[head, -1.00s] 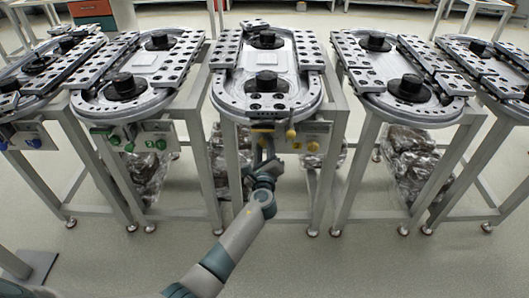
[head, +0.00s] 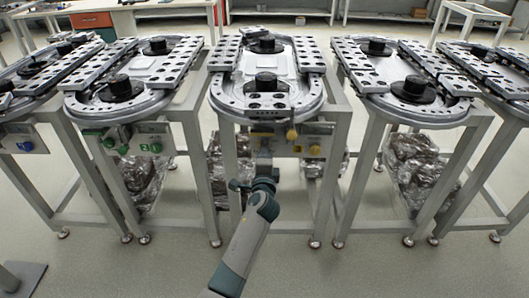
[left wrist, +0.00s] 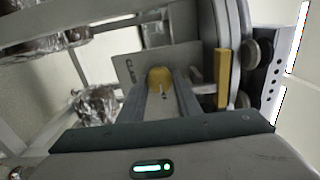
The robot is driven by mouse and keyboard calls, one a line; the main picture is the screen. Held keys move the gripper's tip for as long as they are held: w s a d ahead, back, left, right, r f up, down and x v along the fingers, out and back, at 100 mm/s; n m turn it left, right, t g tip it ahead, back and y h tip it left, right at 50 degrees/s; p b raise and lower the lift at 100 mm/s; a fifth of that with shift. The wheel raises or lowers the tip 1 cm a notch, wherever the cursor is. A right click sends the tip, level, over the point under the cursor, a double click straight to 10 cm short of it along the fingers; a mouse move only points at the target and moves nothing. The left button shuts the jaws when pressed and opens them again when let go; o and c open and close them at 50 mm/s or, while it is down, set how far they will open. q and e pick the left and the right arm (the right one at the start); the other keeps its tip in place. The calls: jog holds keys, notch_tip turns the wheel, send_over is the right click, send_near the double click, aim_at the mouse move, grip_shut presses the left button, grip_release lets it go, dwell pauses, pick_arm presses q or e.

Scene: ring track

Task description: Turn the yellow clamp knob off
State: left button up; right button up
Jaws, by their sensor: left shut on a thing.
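The yellow clamp knob (left wrist: 159,77) is round and sits on a grey panel (left wrist: 128,67) with partly readable black lettering. My left gripper (left wrist: 165,88) is shut on this knob, which shows at its fingertips in the left wrist view. In the head view my left gripper (head: 264,160) is at the front of the middle ring-track table. It hides the knob there. Two other yellow controls show to its right, one higher (head: 292,134) and one lower (head: 314,148). My right gripper is not in view.
The middle ring track (head: 228,108) stands on a grey metal frame. Similar tables stand on both sides, the left one with green knobs (head: 157,147). In the left wrist view a yellow bar-shaped part (left wrist: 222,78) is right of the fingers. The floor in front is clear.

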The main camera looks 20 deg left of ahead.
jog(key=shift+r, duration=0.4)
pick_arm(q)
jog(key=o, duration=1.1)
jog(key=shift+c, duration=0.2)
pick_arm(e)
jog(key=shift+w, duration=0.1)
pick_arm(q)
jog(key=v, duration=1.7)
jog(key=shift+s, duration=0.2)
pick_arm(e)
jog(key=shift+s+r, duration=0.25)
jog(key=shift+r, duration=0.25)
pick_arm(q)
jog(key=shift+r, duration=0.1)
